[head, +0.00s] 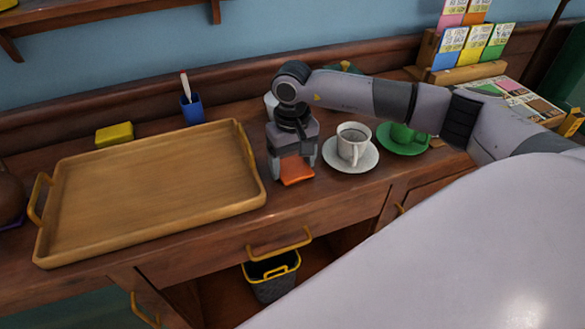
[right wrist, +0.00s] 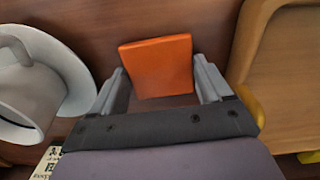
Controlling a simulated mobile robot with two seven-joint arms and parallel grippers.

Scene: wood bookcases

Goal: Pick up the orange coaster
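The orange coaster (head: 297,171) is on the wooden counter, between the tray and the white cup's saucer. My right gripper (head: 293,168) is over it, pointing down, with one finger on each side. In the right wrist view the coaster (right wrist: 158,66) shows between and beyond the spread fingers of the right gripper (right wrist: 163,85). A small gap shows beside the right finger; contact at the left finger is unclear. My left gripper is not in view.
A wooden tray (head: 150,187) stands close on the left. A white cup (head: 353,143) on a saucer (head: 350,166) stands close on the right, with a green cup (head: 402,134) beyond. A blue pen holder (head: 192,110) and yellow block (head: 114,134) are behind the tray.

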